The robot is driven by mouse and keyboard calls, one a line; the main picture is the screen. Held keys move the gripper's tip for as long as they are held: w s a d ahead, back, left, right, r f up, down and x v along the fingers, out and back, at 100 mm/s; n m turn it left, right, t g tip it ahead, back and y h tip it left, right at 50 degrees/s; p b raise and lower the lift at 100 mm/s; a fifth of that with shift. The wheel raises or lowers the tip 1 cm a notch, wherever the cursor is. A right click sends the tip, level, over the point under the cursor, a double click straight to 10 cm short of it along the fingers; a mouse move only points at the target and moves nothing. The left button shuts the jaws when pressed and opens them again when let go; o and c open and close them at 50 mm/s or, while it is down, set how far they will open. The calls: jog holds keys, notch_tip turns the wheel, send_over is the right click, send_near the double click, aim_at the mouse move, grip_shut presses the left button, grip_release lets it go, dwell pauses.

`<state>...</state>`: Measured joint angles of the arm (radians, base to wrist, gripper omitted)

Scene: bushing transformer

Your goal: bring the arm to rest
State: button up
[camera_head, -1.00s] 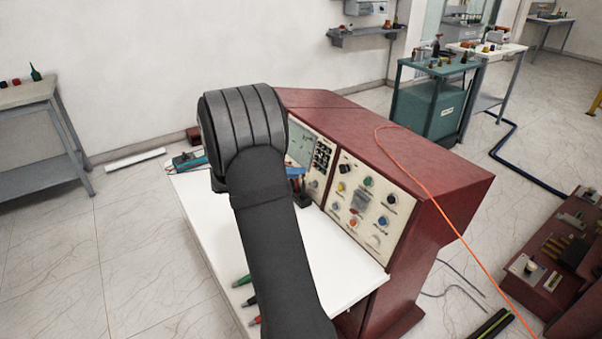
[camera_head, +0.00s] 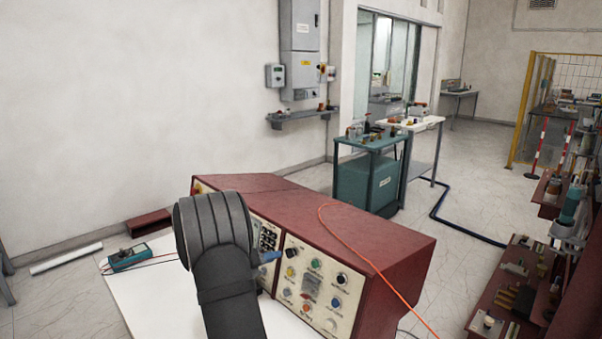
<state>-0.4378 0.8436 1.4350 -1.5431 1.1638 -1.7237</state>
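My arm rises from the bottom of the head view, dark grey with a wide ribbed joint at its top. It stands in front of a red control console and hides part of its panel. My gripper is not visible; the arm links hide whatever lies behind them. A small blue part shows just right of the ribbed joint, and I cannot tell what it belongs to.
The red console (camera_head: 385,249) has a cream panel of knobs and an orange cable over its top. A white worktop (camera_head: 145,291) holds a teal meter (camera_head: 129,258). A green cabinet (camera_head: 368,183) stands behind. Red shelving (camera_head: 490,318) is at right.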

aim_at(287, 254)
jog(key=x, duration=0.6)
jog(key=shift+w+d+f, duration=0.1)
jog(key=shift+w+d, duration=0.05)
